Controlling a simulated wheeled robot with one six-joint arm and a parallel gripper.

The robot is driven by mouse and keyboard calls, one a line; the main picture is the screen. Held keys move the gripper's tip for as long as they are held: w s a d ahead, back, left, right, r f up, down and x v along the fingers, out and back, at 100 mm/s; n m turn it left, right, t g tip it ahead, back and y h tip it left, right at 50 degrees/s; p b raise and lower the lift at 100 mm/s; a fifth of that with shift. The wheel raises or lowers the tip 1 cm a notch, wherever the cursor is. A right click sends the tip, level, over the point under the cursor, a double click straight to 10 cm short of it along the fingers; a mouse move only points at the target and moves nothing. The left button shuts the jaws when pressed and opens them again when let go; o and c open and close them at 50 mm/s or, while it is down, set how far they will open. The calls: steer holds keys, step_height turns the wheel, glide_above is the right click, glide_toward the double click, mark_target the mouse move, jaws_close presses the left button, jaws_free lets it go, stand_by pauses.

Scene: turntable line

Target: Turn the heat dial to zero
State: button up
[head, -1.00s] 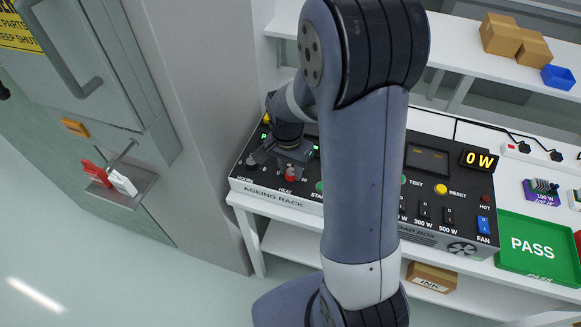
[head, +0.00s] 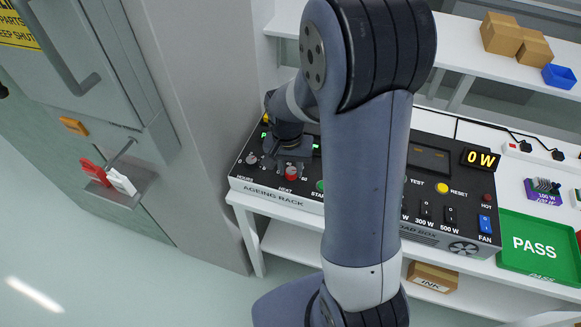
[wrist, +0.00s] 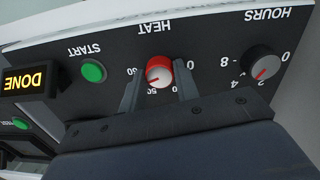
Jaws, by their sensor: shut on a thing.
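The red heat dial (wrist: 159,72) with a pale cap sits on the black ageing rack panel, under the HEAT label; it also shows in the head view (head: 291,173). My gripper (wrist: 158,79) is shut on the dial, one finger on each side of it. In the head view my gripper (head: 290,160) is over the panel's left part. A 0 shows at the dial's right and a 50 below it in the wrist view. The dial's pointer is too small to read surely.
The green start button (wrist: 94,71) and the lit DONE display (wrist: 25,80) lie on the other side. The load box (head: 432,190) and green PASS tray (head: 540,245) stand farther right.

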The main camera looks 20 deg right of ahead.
steer(key=n, duration=0.4)
steer(key=shift+n+b, duration=0.3)
steer(key=n, duration=0.3)
steer(key=shift+n, duration=0.4)
steer(key=n, duration=0.4)
steer(key=shift+t, duration=0.3)
steer(key=n, duration=0.4)
steer(key=shift+d+b, duration=0.1)
steer(key=shift+b, duration=0.2)
steer(key=n, duration=0.4)
steer(key=shift+n, duration=0.3)
steer(key=n, duration=0.3)
steer(key=shift+n+y+b, duration=0.3)
steer(key=shift+b, duration=0.05)
steer(key=n, duration=0.4)
steer(key=shift+d+b, duration=0.1)
steer(key=shift+b, duration=0.2)
steer(key=shift+n, duration=1.7)
steer(key=shift+b, duration=0.3)
